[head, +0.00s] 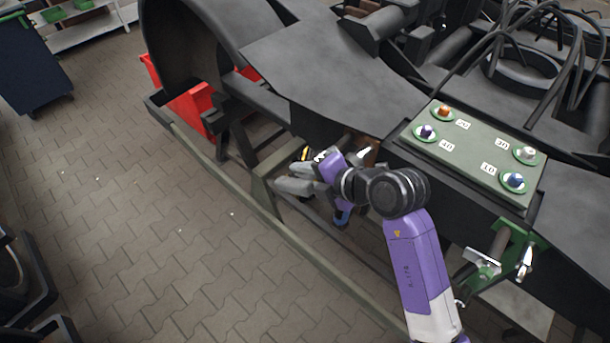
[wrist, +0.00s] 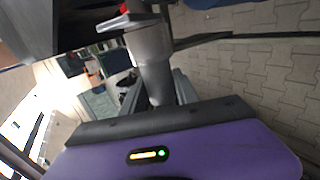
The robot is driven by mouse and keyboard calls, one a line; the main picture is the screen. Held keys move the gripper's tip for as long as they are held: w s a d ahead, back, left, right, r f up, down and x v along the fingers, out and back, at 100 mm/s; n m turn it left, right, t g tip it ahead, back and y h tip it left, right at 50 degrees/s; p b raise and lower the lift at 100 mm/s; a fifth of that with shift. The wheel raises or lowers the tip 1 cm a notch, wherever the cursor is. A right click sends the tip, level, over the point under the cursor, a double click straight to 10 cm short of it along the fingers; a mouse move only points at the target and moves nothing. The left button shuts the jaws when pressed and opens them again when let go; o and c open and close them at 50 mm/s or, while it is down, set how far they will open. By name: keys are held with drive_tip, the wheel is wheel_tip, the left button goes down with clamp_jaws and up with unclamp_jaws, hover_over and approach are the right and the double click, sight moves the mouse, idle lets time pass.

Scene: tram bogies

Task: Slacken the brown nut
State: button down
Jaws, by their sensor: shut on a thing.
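The brown nut (head: 444,112) looks orange-brown and sits on a round green base at the upper left of the green panel (head: 472,165), next to the label 20. My gripper (head: 297,180) is left of the panel and lower, beside the dark frame, apart from the nut. In the wrist view the gripper is shut on a grey tool (wrist: 151,45) with a thick round body and a flat lever-like end. The tool's other end and the fingertips are partly hidden. The nut is not seen in the wrist view.
The panel also bears purple (head: 425,131), white (head: 526,153) and blue (head: 514,180) nuts. A green clamp (head: 515,243) hangs below its right edge. Black cables arch behind it. A red bin (head: 190,105) stands under the frame; paved floor (head: 150,220) is open at left.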

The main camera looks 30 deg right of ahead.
drive_tip(key=shift+a, duration=0.1)
idle(0.3)
drive_tip(key=shift+s+a, duration=0.3)
drive_tip(key=shift+a, duration=0.6)
drive_tip(key=shift+s+a, duration=0.35)
drive_tip(key=shift+a, duration=0.6)
drive_tip(key=shift+s+a, duration=0.3)
drive_tip(key=shift+a, duration=0.6)
